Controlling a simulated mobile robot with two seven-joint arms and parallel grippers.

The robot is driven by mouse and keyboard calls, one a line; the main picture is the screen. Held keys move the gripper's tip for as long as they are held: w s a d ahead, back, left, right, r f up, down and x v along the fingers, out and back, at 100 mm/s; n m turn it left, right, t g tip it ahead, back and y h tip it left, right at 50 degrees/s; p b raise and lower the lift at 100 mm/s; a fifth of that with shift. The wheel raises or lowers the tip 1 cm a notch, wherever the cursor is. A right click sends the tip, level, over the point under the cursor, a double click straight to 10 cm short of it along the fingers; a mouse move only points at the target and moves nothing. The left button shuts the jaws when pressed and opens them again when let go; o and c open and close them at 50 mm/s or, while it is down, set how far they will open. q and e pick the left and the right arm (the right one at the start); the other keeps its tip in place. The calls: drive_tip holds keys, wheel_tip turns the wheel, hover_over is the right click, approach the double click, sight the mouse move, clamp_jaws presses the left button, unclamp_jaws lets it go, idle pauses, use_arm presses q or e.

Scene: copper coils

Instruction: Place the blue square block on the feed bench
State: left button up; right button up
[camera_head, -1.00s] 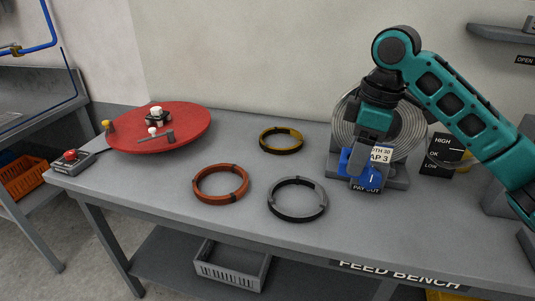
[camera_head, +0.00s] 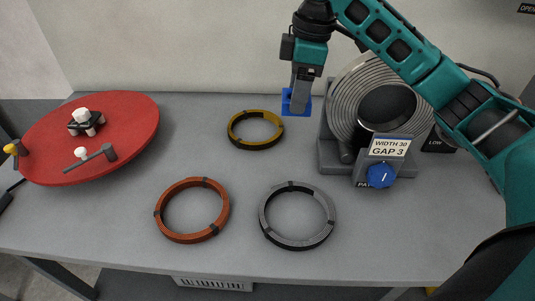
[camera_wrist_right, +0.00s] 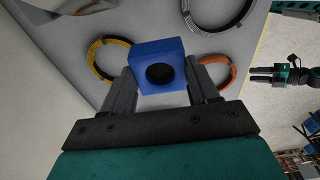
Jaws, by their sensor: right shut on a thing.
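The blue square block (camera_head: 288,106) is in my right gripper (camera_head: 300,92), at the back of the feed bench (camera_head: 250,185) between the yellow coil and the grey reel. In the right wrist view the block (camera_wrist_right: 172,50) sits between the two fingers, with a dark round hole facing the camera. The block appears to be above the bench top; the gap below it is hard to judge. My left gripper (camera_wrist_right: 264,73) shows small at the right of the wrist view, empty, its two fingers apart.
A yellow coil (camera_head: 233,131), an orange coil (camera_head: 222,211) and a grey coil (camera_head: 327,222) lie on the bench. A red turntable (camera_head: 120,115) is at left. The reel (camera_head: 345,92) and a blue-knobbed control box (camera_head: 366,164) stand at right.

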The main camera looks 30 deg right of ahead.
wheel_tip(320, 180, down, 18)
drive_tip(key=shift+f, duration=0.1)
idle(0.5)
drive_tip(key=o, duration=1)
drive_tip(key=shift+s+f, duration=0.1)
drive_tip(key=shift+c, duration=0.2)
wheel_tip(320, 180, up, 12)
drive_tip(key=d, duration=0.1)
drive_tip(key=shift+s, duration=0.4)
drive_tip(key=shift+d, duration=0.1)
